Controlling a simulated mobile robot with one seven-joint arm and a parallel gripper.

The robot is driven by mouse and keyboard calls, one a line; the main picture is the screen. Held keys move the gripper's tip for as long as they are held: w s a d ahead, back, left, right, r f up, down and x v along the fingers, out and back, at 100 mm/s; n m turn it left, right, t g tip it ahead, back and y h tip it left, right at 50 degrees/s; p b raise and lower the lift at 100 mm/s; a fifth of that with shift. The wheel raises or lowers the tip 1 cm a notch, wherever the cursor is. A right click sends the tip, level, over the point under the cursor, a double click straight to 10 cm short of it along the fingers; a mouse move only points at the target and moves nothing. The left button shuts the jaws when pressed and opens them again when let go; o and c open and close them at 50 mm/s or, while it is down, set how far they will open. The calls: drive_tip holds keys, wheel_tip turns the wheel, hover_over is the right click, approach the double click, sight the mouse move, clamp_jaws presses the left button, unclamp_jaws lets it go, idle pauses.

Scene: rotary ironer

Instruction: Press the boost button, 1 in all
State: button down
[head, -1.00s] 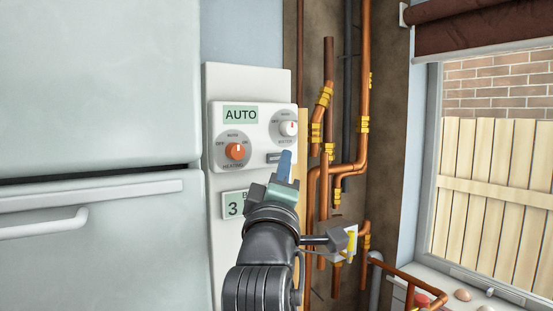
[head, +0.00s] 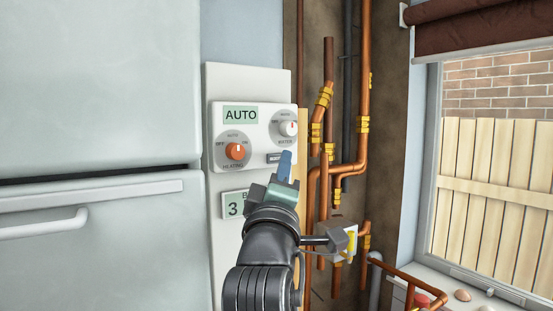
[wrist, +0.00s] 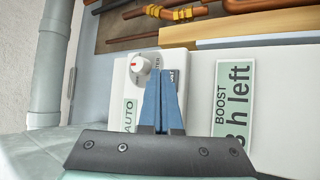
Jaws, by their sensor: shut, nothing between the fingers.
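A white control panel (head: 254,113) on the wall carries an AUTO display (head: 240,115), an orange-centred heating dial (head: 236,151) and a white water dial (head: 288,129). The small dark boost button (head: 272,158) is at the panel's lower right, partly hidden by my fingers. My gripper (head: 285,155) is shut and empty, its blue fingertips at the button. In the wrist view, the fingertips (wrist: 164,84) overlap the button (wrist: 174,76); I cannot tell whether they touch it. A BOOST display (wrist: 234,110) reads "3 h left", its digit partly covered by my gripper in the wrist view.
Copper pipes (head: 364,90) with yellow-banded joints run right of the panel. A pale fridge-like cabinet (head: 95,90) with handles stands close on the left. A window (head: 490,160) and a sill with small objects are on the right.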

drive_tip(key=shift+w+a, duration=0.1)
drive_tip(key=shift+w, duration=0.05)
idle(0.7)
drive_tip(key=shift+w+a, duration=0.2)
drive_tip(key=shift+w+a, duration=0.2)
drive_tip(key=shift+w, duration=0.1)
idle(0.7)
idle(0.4)
drive_tip(key=shift+s+d, duration=0.45)
drive_tip(key=shift+s, duration=0.2)
drive_tip(key=shift+s+d+p, duration=0.25)
drive_tip(key=shift+s+d, duration=0.5)
drive_tip(key=shift+s, duration=0.3)
drive_tip(key=shift+s+d+p, duration=0.2)
drive_tip(key=shift+s+d, duration=0.5)
drive_tip(key=shift+s, duration=0.3)
